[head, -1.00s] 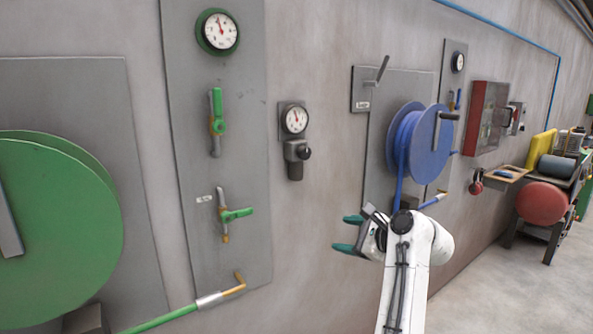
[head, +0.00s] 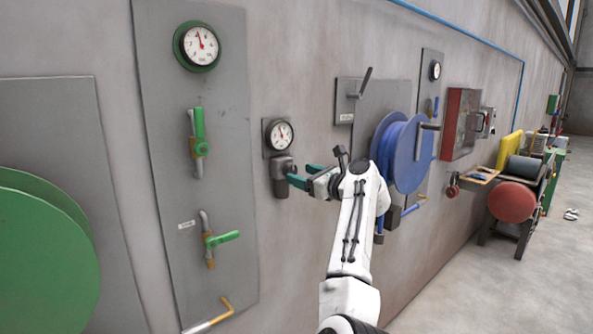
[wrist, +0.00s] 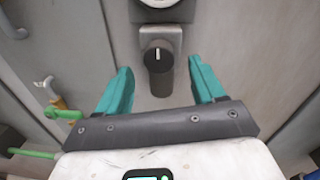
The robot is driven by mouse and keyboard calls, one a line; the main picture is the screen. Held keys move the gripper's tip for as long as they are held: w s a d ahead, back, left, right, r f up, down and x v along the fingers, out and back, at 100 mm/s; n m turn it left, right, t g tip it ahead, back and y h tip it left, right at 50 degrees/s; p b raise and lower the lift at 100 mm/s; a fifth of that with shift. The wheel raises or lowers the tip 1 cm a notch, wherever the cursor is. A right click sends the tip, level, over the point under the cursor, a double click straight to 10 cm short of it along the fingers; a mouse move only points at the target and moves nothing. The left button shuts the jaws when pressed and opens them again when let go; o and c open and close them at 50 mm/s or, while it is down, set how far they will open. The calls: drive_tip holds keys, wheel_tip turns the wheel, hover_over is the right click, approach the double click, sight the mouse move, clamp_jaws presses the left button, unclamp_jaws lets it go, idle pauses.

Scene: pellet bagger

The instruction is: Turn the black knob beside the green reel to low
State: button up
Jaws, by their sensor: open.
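The black knob (wrist: 158,60) sits on a grey regulator body (wrist: 160,36) on the wall, under a round gauge (head: 279,133). It has a white mark that points roughly up in the wrist view. In the head view the knob is mostly hidden behind my gripper (head: 298,175). My gripper's teal fingers also show in the wrist view (wrist: 163,85); they are open, one on each side of the knob and a little short of it, with nothing between them. The green reel (head: 45,255) is at the far left.
A grey panel left of the knob carries a green-rimmed gauge (head: 197,46) and two green-handled valves (head: 198,140). A blue reel (head: 405,150) is mounted to the right, close behind my arm. The wall around the knob is bare.

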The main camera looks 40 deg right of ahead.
sight(294, 172)
drive_tip(key=shift+w+a, duration=0.15)
drive_tip(key=shift+w, duration=1.35)
drive_tip(key=c, duration=1)
